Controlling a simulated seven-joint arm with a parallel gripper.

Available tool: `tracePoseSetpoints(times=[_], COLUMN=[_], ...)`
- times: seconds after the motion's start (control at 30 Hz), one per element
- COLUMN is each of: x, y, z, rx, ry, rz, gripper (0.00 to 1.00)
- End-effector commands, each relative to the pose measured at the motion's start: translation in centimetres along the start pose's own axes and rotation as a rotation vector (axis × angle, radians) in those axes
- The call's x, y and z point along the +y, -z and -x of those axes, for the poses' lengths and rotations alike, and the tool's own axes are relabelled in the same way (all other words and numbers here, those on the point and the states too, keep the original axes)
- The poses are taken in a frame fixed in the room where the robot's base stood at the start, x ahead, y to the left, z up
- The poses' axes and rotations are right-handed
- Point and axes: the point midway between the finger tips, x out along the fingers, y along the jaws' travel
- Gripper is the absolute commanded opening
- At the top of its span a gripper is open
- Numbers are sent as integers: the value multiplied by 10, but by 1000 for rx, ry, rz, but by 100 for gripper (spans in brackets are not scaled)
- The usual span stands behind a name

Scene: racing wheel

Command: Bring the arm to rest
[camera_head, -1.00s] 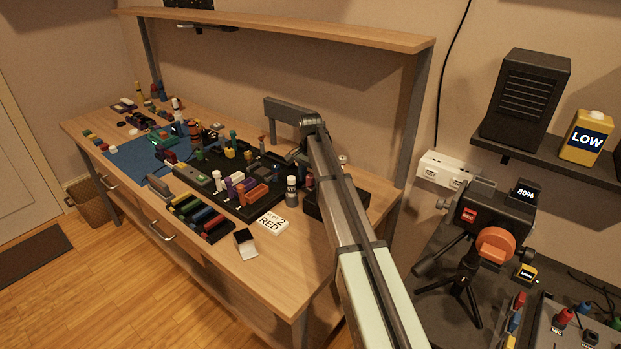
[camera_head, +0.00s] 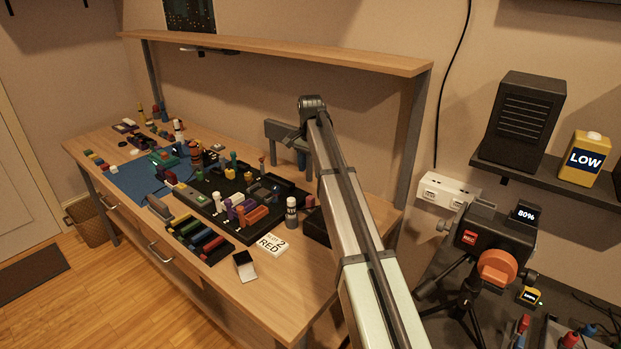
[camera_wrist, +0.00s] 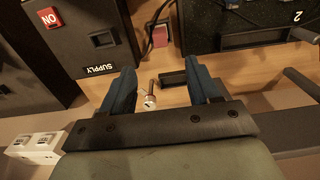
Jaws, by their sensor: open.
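My gripper (camera_wrist: 164,88) is open in the wrist view, with its two dark blue fingers apart and nothing held between them. A small upright cylinder with a pale top (camera_wrist: 150,102) shows in the gap, on the bench below, apart from the fingers. In the head view my arm rises from the lower right over the right end of the wooden bench (camera_head: 300,315). Its upper joint stands in front of the shelf's back wall, and the gripper itself is mostly hidden behind the arm there.
A black tray (camera_head: 215,215) with several coloured parts lies on the bench. A "RED 2" card (camera_head: 272,246) and a rack of coloured bars (camera_head: 200,240) lie in front. An overhead shelf (camera_head: 290,52) spans the bench. A "SUPPLY" box (camera_wrist: 95,40) is near the gripper.

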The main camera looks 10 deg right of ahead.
Motion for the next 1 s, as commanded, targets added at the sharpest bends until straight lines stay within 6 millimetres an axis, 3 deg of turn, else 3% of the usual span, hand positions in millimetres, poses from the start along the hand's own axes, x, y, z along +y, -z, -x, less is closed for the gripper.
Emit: tracePoseSetpoints(times=[0.2,0.57,0.73,1.0], x=[0,-4,-36,-126], y=[0,-3,-22,-83], z=[10,8,-8,-31], rx=[0,14,128,420], ry=[0,5,49,286], rz=[0,-6,-67,-199], gripper=[61,61,61,61])
